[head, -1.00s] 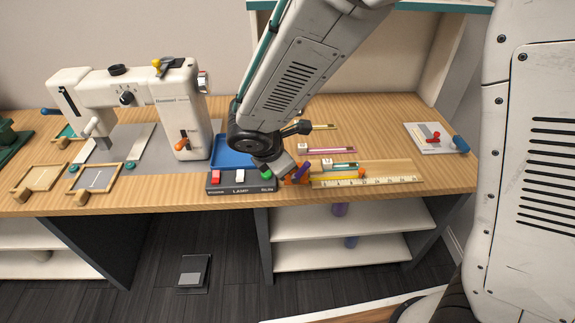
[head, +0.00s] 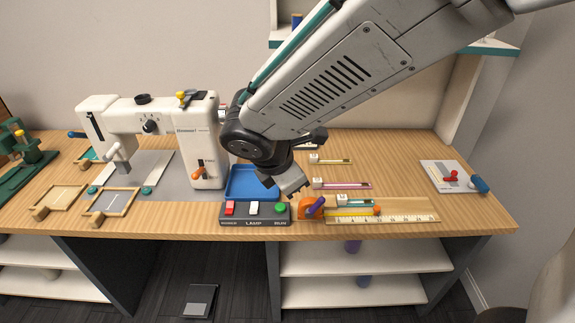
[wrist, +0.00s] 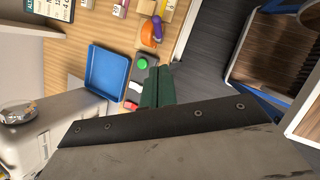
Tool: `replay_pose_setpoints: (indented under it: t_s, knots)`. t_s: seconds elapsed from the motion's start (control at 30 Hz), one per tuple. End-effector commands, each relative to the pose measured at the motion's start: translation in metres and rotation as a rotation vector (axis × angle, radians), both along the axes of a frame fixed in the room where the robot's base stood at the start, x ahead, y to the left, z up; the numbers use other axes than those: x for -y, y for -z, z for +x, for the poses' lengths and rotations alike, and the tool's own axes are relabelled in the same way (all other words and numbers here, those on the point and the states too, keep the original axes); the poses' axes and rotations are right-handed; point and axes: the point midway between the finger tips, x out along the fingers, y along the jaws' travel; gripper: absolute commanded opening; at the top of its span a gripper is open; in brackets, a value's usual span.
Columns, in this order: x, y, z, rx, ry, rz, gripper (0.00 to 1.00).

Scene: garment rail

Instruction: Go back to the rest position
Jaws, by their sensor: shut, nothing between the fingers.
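My gripper (head: 293,187) is above the front of the wooden table in the head view, close over the switch box (head: 256,220) with its red, white and green buttons. The fingers are shut and hold nothing. In the wrist view the dark green fingers of my gripper (wrist: 155,88) are together, with the green button (wrist: 142,63) just beyond them. Whether the fingers touch the box cannot be told.
A white sewing machine (head: 190,130) stands to the left. A blue tray (head: 252,182) lies behind the switch box. An orange and purple object (head: 312,207) and a ruler (head: 405,217) lie to the right. A pad with red and blue parts (head: 440,172) is farther right.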

Motion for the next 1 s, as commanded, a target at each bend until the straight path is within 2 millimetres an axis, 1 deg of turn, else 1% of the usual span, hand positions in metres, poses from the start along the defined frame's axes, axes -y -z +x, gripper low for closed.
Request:
replay_pose_setpoints:
  t_s: [0.13, 0.2, 0.27, 0.3, 0.33, 0.4, 0.57, 0.67, 0.7, 0.8, 0.9, 1.0]
  knots:
    - [0.000, 0.000, 0.000, 0.005, 0.016, 0.005, 0.00]
    - [0.002, 0.000, -0.002, 0.011, 0.063, 0.014, 0.00]
    - [0.007, 0.004, -0.010, 0.004, 0.143, 0.025, 0.00]
    - [0.013, 0.007, -0.020, -0.005, 0.220, 0.035, 0.00]
    - [0.018, 0.006, -0.029, -0.007, 0.288, 0.050, 0.00]
    - [0.040, -0.002, -0.046, -0.006, 0.476, 0.097, 0.00]
    - [0.087, -0.024, -0.079, 0.003, 0.850, 0.197, 0.00]
    - [0.116, -0.039, -0.102, 0.010, 1.090, 0.269, 0.00]
    - [0.128, -0.045, -0.112, 0.013, 1.191, 0.300, 0.00]
    - [0.154, -0.059, -0.140, 0.021, 1.438, 0.390, 0.00]
    - [0.175, -0.071, -0.165, 0.033, 1.647, 0.483, 0.00]
    - [0.189, -0.080, -0.183, 0.053, 1.788, 0.574, 0.00]
